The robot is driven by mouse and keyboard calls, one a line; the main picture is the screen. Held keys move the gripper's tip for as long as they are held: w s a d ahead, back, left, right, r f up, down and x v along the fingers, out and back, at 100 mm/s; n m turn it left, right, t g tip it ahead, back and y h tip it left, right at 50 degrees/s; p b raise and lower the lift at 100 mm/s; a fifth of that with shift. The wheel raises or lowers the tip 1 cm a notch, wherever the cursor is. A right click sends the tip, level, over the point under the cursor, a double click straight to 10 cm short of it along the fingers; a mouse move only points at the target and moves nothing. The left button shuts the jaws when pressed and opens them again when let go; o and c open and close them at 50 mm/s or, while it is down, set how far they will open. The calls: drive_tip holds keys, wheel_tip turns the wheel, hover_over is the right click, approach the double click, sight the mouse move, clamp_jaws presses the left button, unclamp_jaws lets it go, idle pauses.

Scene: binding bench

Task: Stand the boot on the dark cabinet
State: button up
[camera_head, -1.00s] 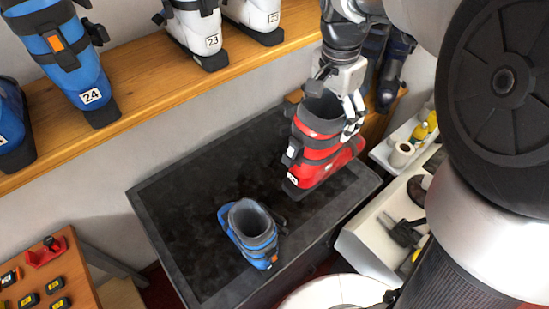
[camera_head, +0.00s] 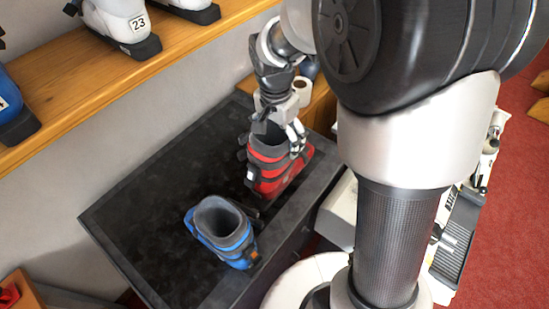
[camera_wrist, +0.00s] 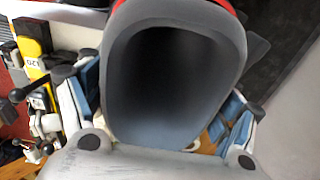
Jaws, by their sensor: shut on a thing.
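A red ski boot (camera_head: 272,172) with dark straps hangs upright in my gripper (camera_head: 276,134), over the right part of the dark cabinet (camera_head: 135,215). My gripper is shut on the boot's upper cuff. In the wrist view the boot's dark open top (camera_wrist: 175,85) fills the middle, with a finger at either side. I cannot tell whether the sole touches the cabinet top. A blue boot (camera_head: 232,250) stands upright on the cabinet, to the left and in front of the red one, with a small gap between them.
A wooden shelf (camera_head: 190,55) with white and blue boots runs along the wall behind. The cabinet top is clear to the left and back. A white unit (camera_head: 340,215) stands right of the cabinet.

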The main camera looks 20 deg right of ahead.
wheel_tip(320, 180, down, 10)
drive_tip(key=shift+f+b, duration=0.25)
drive_tip(key=shift+b, duration=0.45)
drive_tip(key=o, duration=1.3)
drive_tip(key=shift+f, duration=0.1)
drive_tip(key=shift+o, duration=0.2)
wheel_tip(320, 180, up, 12)
drive_tip(key=p, duration=0.2)
drive_tip(key=s+r+n+t, duration=0.2)
drive_tip(key=s+r+n, duration=0.3)
drive_tip(key=s, duration=0.5)
drive_tip(key=s+r+n+t, duration=0.2)
drive_tip(key=s+r+n, duration=0.3)
drive_tip(key=s, duration=0.6)
drive_tip(key=shift+a+r+n+y, duration=0.15)
drive_tip(key=shift+r+n+y, duration=0.2)
drive_tip(key=shift+r, duration=0.35)
